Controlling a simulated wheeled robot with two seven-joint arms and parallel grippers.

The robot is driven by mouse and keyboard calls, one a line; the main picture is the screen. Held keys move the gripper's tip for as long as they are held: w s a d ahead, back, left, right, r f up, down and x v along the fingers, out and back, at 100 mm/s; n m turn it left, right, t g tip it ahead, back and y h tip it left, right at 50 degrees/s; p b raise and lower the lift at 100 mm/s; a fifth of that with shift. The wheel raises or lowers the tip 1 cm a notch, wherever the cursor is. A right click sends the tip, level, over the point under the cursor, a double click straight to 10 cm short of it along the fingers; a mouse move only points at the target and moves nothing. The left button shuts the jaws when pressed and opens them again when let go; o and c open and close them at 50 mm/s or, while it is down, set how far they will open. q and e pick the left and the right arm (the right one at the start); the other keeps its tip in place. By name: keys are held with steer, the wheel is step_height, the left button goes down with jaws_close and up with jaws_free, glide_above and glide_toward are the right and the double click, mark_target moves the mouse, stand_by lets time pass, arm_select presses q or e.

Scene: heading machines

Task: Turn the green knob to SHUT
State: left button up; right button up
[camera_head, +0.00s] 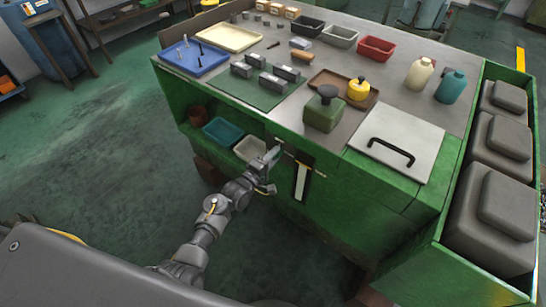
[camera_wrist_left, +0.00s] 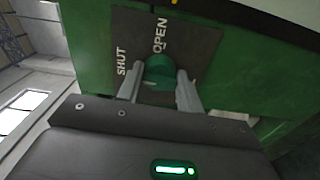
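The green knob (camera_wrist_left: 160,68) shows in the left wrist view on a dark plate (camera_wrist_left: 195,45) with the words SHUT and OPEN. SHUT stands to the left of the knob and OPEN above it. My left gripper (camera_wrist_left: 160,85) is open, with one finger on each side of the knob. Small gaps seem to show between fingers and knob; I cannot tell if they touch. In the head view my left gripper (camera_head: 272,160) is at the front face of the green cabinet (camera_head: 340,200) and hides the knob. My right gripper is not in view.
The cabinet's top bears a blue tray (camera_head: 212,66), a white lid with a black handle (camera_head: 415,128), bottles and bins. An open shelf with a teal tray (camera_head: 222,133) lies left of the gripper. The floor (camera_head: 110,140) to the left is clear.

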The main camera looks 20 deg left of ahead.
arm_select(q)
steer(key=o, duration=0.4)
steer(key=shift+o, duration=0.2)
steer(key=v, duration=1)
steer(key=shift+s+b, duration=0.35)
steer(key=shift+b, duration=0.05)
steer(key=shift+a, duration=0.1)
